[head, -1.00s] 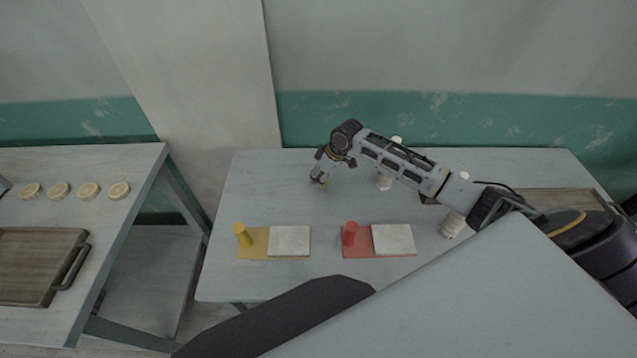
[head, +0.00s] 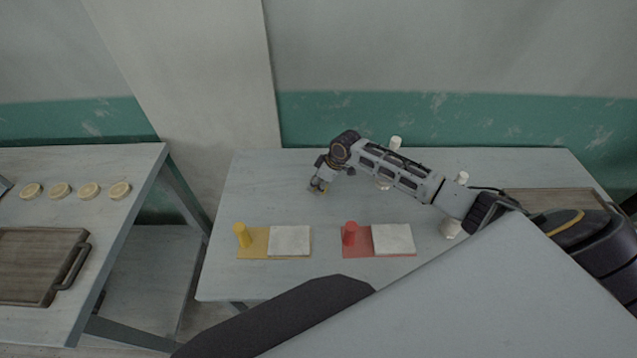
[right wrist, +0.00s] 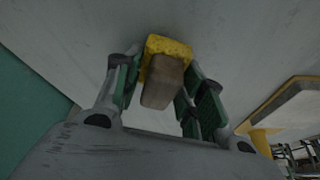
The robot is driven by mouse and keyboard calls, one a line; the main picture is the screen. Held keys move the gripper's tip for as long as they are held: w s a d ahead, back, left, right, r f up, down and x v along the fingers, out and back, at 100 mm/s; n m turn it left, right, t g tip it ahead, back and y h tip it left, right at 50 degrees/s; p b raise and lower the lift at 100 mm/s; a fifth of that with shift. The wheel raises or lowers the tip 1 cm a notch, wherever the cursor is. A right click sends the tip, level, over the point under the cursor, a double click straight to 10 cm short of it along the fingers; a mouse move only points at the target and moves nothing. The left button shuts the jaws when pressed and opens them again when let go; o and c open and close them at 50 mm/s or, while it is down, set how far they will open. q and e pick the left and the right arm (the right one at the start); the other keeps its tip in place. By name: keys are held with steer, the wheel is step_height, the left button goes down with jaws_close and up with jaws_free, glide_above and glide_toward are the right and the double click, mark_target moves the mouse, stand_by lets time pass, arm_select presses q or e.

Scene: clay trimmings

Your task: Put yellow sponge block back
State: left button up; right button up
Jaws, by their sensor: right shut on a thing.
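The yellow sponge block (right wrist: 168,46) shows in the right wrist view between the fingers of my right gripper (right wrist: 160,85), with a brown block-shaped part (right wrist: 163,82) on its near side. The right gripper is shut on it. In the head view my right gripper (head: 318,188) is low over the back left part of the table, and the sponge is mostly hidden there. Whether it touches the table I cannot tell. A yellow mat (head: 256,246) with a yellow peg (head: 242,235) and a pale slab (head: 289,240) lies in front of the gripper. My left gripper is out of view.
A red mat (head: 362,252) with a red peg (head: 350,233) and a pale slab (head: 393,239) lies to the right. White cylinders (head: 395,143) stand around my right arm. A wooden tray (head: 550,198) is at the right. The left table holds pale discs (head: 88,190) and a handled tray (head: 40,262).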

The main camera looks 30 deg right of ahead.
steer(key=shift+f, duration=0.1)
steer(key=o, duration=1)
steer(key=shift+o, duration=0.2)
steer(key=v, duration=1.2)
